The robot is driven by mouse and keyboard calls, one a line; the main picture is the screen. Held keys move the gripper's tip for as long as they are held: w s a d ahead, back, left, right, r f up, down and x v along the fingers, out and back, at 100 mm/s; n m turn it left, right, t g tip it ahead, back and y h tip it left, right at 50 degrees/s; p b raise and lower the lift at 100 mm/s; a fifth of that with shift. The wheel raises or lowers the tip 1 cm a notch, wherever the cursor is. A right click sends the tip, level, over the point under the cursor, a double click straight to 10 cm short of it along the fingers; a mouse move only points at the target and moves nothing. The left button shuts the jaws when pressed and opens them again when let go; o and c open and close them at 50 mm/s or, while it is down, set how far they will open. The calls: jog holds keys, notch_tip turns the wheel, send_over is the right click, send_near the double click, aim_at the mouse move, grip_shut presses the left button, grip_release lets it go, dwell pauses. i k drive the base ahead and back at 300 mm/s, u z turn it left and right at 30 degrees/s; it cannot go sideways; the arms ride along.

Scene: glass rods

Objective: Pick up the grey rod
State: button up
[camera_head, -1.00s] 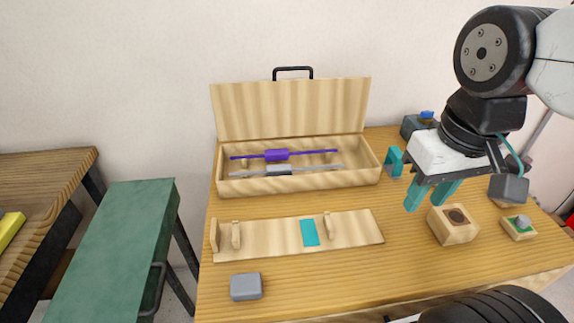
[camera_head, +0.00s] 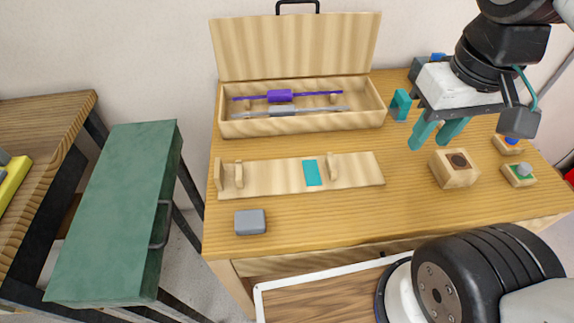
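The grey rod (camera_head: 325,109) lies lengthwise in the open wooden box (camera_head: 350,122), with a darker grey block (camera_head: 283,111) around its middle. It lies in front of a purple rod (camera_head: 318,94) with a purple block, also in the box. My gripper (camera_head: 437,134) has teal fingers pointing down, spread apart with nothing between them. It hangs above the table to the right of the box, well apart from the grey rod.
A wooden rack (camera_head: 270,180) with upright supports and a teal patch lies before the box. A grey block (camera_head: 250,222) sits front left. A wooden block with a hole (camera_head: 454,168) and small button blocks (camera_head: 518,174) stand right. A green cabinet (camera_head: 120,210) is left of the table.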

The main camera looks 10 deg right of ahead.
aim_at(281, 110)
jog(key=k, duration=1)
jog(key=u, duration=1.6)
jog(key=i, duration=0.9)
jog(key=z, duration=1.85)
jog(key=i, duration=0.45)
jog(key=u, duration=0.1)
